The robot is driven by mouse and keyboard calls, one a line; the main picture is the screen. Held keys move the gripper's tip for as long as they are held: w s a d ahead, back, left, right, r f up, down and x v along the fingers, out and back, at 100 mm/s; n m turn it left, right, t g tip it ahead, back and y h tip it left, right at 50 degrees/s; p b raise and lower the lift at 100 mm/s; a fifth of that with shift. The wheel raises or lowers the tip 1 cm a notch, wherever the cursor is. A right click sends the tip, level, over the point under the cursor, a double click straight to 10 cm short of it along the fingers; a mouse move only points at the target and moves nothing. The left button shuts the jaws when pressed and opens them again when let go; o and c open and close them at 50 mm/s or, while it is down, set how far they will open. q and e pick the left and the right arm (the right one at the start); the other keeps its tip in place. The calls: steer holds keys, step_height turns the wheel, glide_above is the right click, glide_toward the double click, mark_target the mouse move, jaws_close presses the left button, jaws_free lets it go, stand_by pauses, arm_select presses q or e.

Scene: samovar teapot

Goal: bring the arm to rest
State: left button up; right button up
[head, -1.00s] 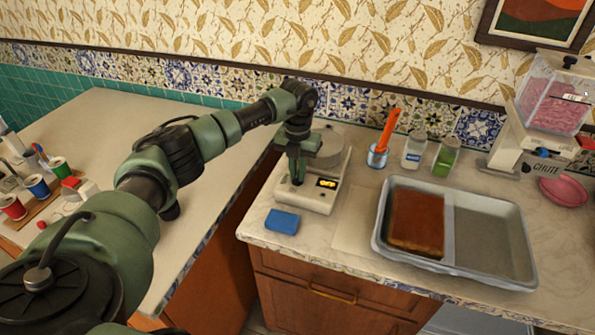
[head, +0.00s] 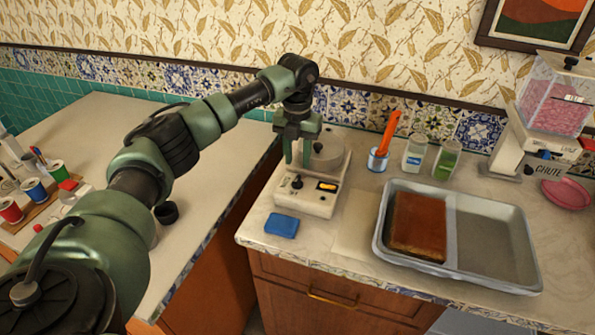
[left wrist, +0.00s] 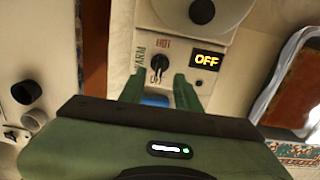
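My left gripper (head: 298,160) hangs fingers-down above a white hot-plate device (head: 310,203) on the right counter. In the left wrist view, its two green fingers (left wrist: 160,92) are apart with nothing held between them. The device's black knob (left wrist: 157,62) lies just beyond the fingertips, apart from them as far as I can see. Its display (left wrist: 207,61) reads OFF. The device's round grey plate (head: 328,158) is partly hidden behind the gripper. My right gripper is in neither view.
A blue sponge (head: 282,226) lies in front of the device. Spools (head: 35,189) stand on the left counter. A gap separates the counters.

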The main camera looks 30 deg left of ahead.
arm_select(q)
steer(key=shift+r, duration=0.95)
